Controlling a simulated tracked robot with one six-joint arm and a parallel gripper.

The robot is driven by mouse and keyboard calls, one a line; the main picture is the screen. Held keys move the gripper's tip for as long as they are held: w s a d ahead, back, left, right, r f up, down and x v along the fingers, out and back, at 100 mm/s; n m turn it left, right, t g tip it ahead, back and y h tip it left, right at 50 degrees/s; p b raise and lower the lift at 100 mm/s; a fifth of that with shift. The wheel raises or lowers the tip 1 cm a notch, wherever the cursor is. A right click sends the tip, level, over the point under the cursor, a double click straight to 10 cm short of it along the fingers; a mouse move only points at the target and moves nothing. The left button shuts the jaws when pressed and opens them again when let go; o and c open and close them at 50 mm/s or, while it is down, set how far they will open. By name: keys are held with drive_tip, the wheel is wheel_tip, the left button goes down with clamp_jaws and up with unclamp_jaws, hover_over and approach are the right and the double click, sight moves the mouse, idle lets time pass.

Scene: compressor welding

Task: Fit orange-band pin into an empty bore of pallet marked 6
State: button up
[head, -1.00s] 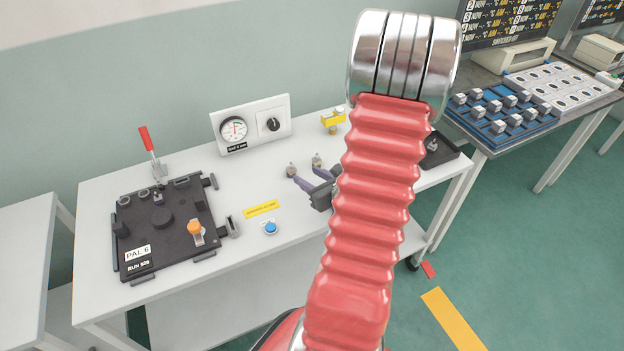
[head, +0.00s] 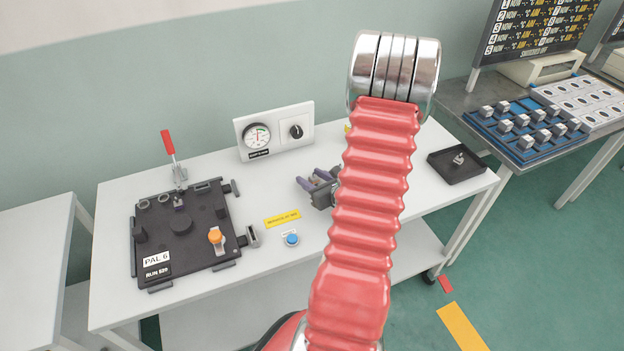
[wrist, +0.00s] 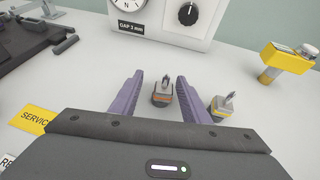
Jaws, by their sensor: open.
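My gripper (wrist: 160,80) is open, its two purple fingers pointing away over the bench. A small metal pin with an orange band (wrist: 163,98) stands upright between the fingers, with a visible gap to the left one; whether it touches the right one I cannot tell. In the head view my gripper (head: 319,180) is partly hidden by my red arm, and the pin cannot be made out there. The pallet marked PAL 6 (head: 200,255) lies on the bench at left, with ring-shaped bores near its back edge and an orange knob (head: 216,236) at its right.
A gauge panel (head: 275,132) stands behind. A blue button (head: 291,239) and red-handled clamp (head: 168,143) flank the pallet. A black tray (head: 457,178) lies at right.

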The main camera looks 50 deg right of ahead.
drive_tip(key=shift+s+d, duration=0.15)
drive_tip(key=shift+s, duration=0.05)
drive_tip(key=shift+c, duration=0.2)
drive_tip(key=shift+c, duration=0.8)
clamp_jaws()
drive_tip(key=shift+o, duration=1)
unclamp_jaws()
drive_tip(key=shift+s, duration=0.1)
